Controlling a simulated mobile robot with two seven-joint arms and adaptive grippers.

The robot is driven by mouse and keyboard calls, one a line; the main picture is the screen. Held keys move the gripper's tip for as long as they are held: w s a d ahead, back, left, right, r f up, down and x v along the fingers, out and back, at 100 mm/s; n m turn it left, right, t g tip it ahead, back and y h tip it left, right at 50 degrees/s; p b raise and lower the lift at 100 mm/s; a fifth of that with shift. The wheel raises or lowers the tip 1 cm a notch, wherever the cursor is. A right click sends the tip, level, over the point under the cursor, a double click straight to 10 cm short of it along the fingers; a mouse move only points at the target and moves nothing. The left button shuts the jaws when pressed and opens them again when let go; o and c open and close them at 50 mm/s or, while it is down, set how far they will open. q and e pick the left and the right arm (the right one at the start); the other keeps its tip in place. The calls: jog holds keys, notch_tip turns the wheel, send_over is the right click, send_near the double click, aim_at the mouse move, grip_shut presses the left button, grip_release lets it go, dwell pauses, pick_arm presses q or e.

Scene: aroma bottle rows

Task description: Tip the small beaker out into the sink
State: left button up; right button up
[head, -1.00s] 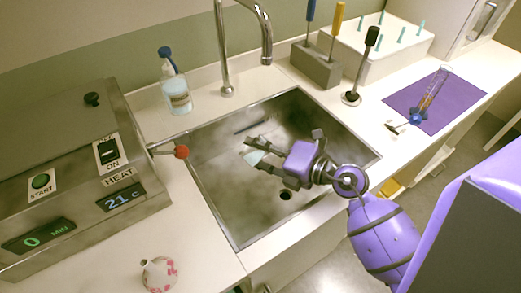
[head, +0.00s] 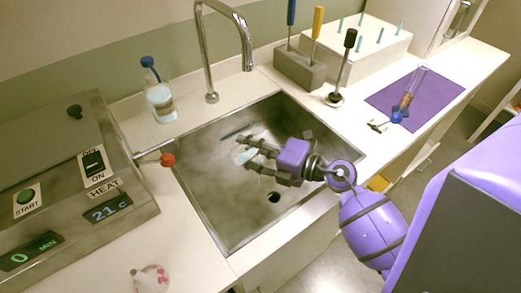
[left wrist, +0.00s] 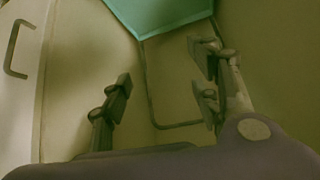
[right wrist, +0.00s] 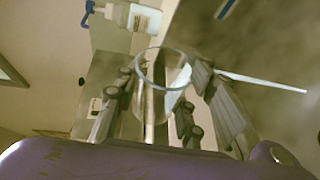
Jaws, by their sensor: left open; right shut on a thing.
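The small clear beaker (head: 244,157) is between the fingers of my right gripper (head: 253,155), which is shut on it over the steel sink (head: 215,175). In the right wrist view the beaker (right wrist: 163,70) shows its round rim and clear wall between the fingers. I cannot tell its exact tilt or whether it still holds liquid. The drain (head: 274,197) is in the sink floor, in front and to the right of the beaker. My left gripper (left wrist: 163,85) is open and empty in the left wrist view, and is not in the head view.
A chrome faucet (head: 207,60) and a wash bottle (head: 159,101) stand behind the sink. A heater box (head: 70,175) with a red-tipped rod (head: 167,160) is at left. A round flask (head: 151,279) is in front. A tool block (head: 300,68) and purple mat (head: 425,110) lie right.

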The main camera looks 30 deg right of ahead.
dwell(0.4)
jog(key=shift+d+r+m+y, duration=0.2)
jog(key=shift+m+y, duration=0.1)
jog(key=shift+m, duration=0.2)
jog(key=shift+w+d+r+m+t+y, duration=0.15)
jog(key=shift+m+t+y, duration=0.15)
jog(key=shift+m, duration=0.3)
dwell(0.3)
